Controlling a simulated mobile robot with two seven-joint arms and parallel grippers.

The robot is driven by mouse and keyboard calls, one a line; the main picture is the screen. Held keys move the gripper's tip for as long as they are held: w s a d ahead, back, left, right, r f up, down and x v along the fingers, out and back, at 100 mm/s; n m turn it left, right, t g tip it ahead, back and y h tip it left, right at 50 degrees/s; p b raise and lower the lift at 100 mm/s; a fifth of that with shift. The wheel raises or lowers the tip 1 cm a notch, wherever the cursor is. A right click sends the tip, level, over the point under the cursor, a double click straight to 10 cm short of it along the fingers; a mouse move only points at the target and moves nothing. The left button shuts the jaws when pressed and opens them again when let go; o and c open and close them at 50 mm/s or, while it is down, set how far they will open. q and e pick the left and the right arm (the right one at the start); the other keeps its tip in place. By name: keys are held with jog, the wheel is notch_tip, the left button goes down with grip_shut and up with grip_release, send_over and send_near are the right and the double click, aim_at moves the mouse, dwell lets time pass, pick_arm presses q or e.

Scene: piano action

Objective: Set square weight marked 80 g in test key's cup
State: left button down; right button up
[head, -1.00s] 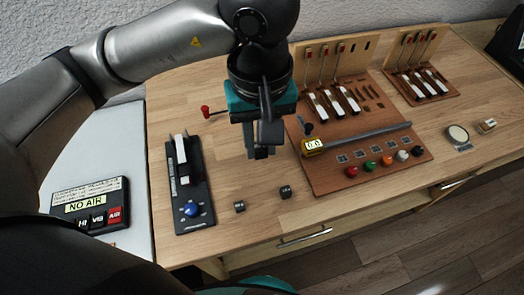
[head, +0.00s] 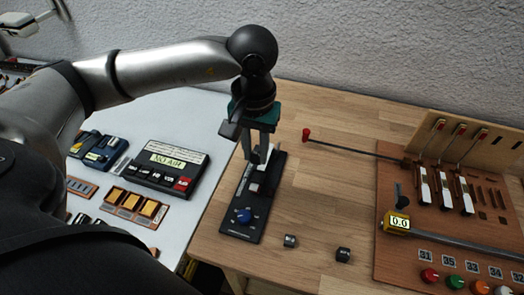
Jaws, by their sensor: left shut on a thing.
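The test key (head: 268,207) is a black stand with a white key and a blue knob (head: 243,216), on the wooden bench left of centre. My left gripper (head: 257,157) points down over the far part of the test key, its fingers close around a small thing that they mostly hide. It looks like the square weight, but no mark is readable. I cannot make out the key's cup or whether the held thing touches it. Two small dark weights, a left one (head: 290,241) and a right one (head: 343,254), lie on the bench to the right. My right gripper is not in view.
A NO AIR box (head: 167,168) sits on the white table. Bench between is clear.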

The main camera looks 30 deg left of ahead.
aim_at(256, 163)
pick_arm(q)
jog(key=shift+f+b, duration=0.3)
jog(key=shift+f, duration=0.4)
jog(key=shift+f+b, duration=0.9)
jog(key=shift+f, duration=0.7)
jog(key=shift+f+b, duration=0.3)
jog(key=shift+b, duration=0.2)
jog(key=shift+b, duration=0.65)
jog(key=shift+f+b, duration=0.25)
jog(key=shift+b, duration=0.55)
dwell(0.6)
jog(key=c, duration=0.6)
grip_release()
